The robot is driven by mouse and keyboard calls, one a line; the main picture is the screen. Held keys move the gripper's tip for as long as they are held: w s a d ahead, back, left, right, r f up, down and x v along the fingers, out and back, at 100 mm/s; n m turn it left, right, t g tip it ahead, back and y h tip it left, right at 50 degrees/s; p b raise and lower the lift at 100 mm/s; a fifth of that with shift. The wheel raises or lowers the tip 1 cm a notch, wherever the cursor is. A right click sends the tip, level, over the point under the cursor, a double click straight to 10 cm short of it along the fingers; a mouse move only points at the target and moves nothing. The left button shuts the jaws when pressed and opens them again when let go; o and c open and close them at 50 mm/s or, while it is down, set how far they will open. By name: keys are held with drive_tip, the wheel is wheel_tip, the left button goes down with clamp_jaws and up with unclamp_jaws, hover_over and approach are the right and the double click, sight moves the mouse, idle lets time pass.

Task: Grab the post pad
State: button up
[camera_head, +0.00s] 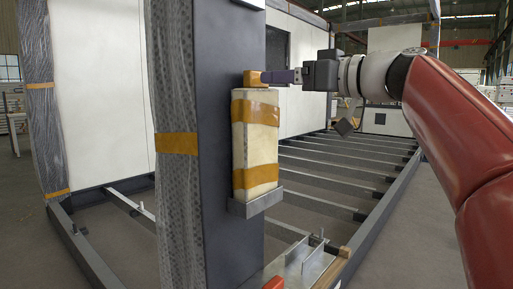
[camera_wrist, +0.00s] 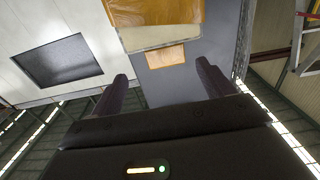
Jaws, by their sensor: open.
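The post pad appears to be a small orange block (camera_head: 251,77) against the dark post (camera_head: 232,150), just above the top of a cream taped box. In the wrist view the orange pad (camera_wrist: 165,57) shows on the grey post face, centred in the gap between my fingertips. My gripper (camera_head: 272,77) comes in from the right, level with the pad, its purple fingers overlapping or meeting the pad's right side. In the wrist view my gripper (camera_wrist: 162,72) is open, with one dark finger to each side. I cannot tell whether the fingers touch the pad.
The cream box (camera_head: 255,145) with orange bands sits on a metal bracket (camera_head: 256,203) on the post, close below my gripper. White panels (camera_head: 98,90) stand behind. Floor beams (camera_head: 330,180) run across the frame.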

sight(260, 88)
drive_tip(key=x, duration=0.2)
drive_tip(key=p+x, duration=0.1)
drive_tip(key=x, duration=0.2)
drive_tip(key=shift+s+a+r, duration=0.15)
drive_tip(key=shift+a, duration=0.4)
drive_tip(key=shift+w+a, duration=0.35)
drive_tip(key=shift+a, duration=0.05)
drive_tip(key=c, duration=1.4)
drive_tip(key=shift+o, duration=0.2)
